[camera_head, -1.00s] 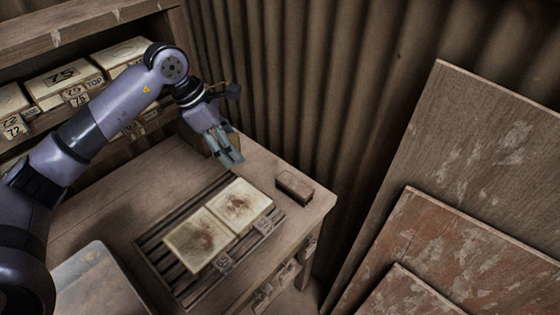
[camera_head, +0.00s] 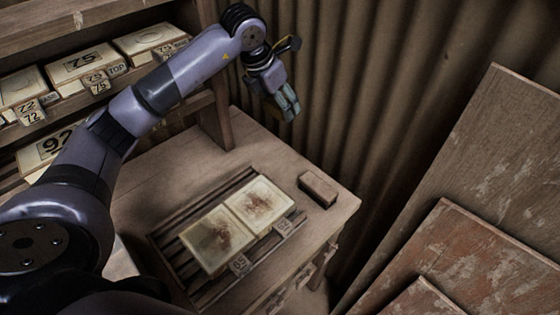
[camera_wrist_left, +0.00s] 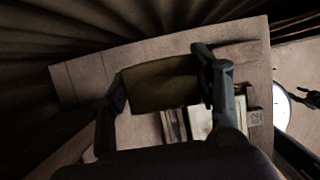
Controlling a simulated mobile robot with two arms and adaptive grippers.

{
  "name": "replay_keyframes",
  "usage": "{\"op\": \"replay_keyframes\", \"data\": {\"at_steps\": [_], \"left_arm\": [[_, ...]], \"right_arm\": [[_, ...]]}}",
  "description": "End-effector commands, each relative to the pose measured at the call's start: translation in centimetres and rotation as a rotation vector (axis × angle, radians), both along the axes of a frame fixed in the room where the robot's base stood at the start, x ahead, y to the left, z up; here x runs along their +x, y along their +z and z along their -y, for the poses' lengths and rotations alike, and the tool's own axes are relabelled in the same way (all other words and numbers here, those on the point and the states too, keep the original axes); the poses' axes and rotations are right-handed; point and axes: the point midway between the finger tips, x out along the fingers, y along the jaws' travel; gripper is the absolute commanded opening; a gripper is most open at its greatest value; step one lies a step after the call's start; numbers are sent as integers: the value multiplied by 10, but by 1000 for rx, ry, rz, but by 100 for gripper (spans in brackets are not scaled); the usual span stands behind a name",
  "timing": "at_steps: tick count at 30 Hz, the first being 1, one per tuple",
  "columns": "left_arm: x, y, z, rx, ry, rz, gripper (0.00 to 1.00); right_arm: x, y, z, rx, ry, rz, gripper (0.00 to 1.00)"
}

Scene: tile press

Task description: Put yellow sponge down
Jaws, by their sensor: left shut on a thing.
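My left gripper (camera_head: 287,102) is raised beyond the back edge of the table, in front of the corrugated wall. It is shut on the yellow sponge, a dull brownish-yellow block (camera_wrist_left: 160,84) spanning between the two fingers in the left wrist view. In the head view only a small part of the sponge (camera_head: 292,114) shows at the fingertips. The wooden table (camera_head: 170,160) lies below, apart from the sponge.
Two stained tiles (camera_head: 218,238) lie on a slatted rack (camera_head: 172,250) on the table. A brown block (camera_head: 318,188) lies near the table's right corner. Shelves with numbered boxes (camera_head: 84,62) stand at the left. Boards (camera_head: 470,150) lean at the right. The table's back part is clear.

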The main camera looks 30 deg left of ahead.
Motion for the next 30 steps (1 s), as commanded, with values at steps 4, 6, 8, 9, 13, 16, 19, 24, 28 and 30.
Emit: {"op": "replay_keyframes", "data": {"at_steps": [4,6,8,9,13,16,19,24,28,30], "left_arm": [[-2,-32,0,1,-1,-9,27],[-2,-51,0,1,0,-10,27],[-2,-66,0,1,0,-9,27],[-2,-78,0,0,1,-10,27],[-2,-111,0,1,-1,-8,27],[-1,-132,0,0,0,-5,27],[-1,-145,0,0,0,-3,27],[-1,-157,0,0,-1,-2,27],[-1,-173,1,0,-1,-4,27],[-1,-183,0,0,-1,-5,27]], "right_arm": [[0,6,0,0,0,0,40],[0,10,0,0,0,0,40],[0,12,0,0,0,0,40],[0,14,0,0,0,0,40],[0,20,0,0,0,0,40],[0,22,0,0,-1,0,40],[0,24,0,0,-1,0,40],[0,25,0,0,-1,0,40],[0,29,0,0,-1,0,40],[0,31,0,0,-1,0,40]]}}
